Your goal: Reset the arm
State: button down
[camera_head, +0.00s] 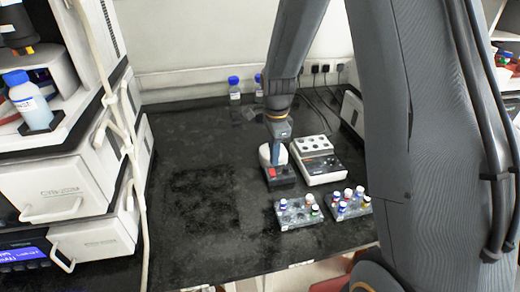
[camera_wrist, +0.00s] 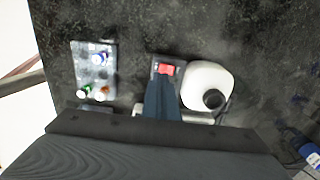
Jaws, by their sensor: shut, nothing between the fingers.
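The white rounded body (camera_wrist: 206,82) with a dark round top lies just right of the fingers. I cannot tell the height of the fingertips above the device.
Two clear racks of capped vials stand near the front edge, one left (camera_head: 293,218) and one right (camera_head: 350,211). A white block with several wells (camera_head: 318,170) stands right of the small device. Blue-capped bottles (camera_head: 234,90) stand at the back wall. The bench's left part is clear.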

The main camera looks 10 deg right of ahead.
jog(key=s+r+n, duration=0.3)
jog(key=s+n, duration=0.6)
jog(key=s+r+n+t, duration=0.1)
jog(key=s+r+n, duration=0.3)
jog(key=s+n, duration=0.5)
jog(key=shift+s+r, duration=0.3)
jog(key=shift+s, duration=0.2)
jog(key=shift+a, duration=0.1)
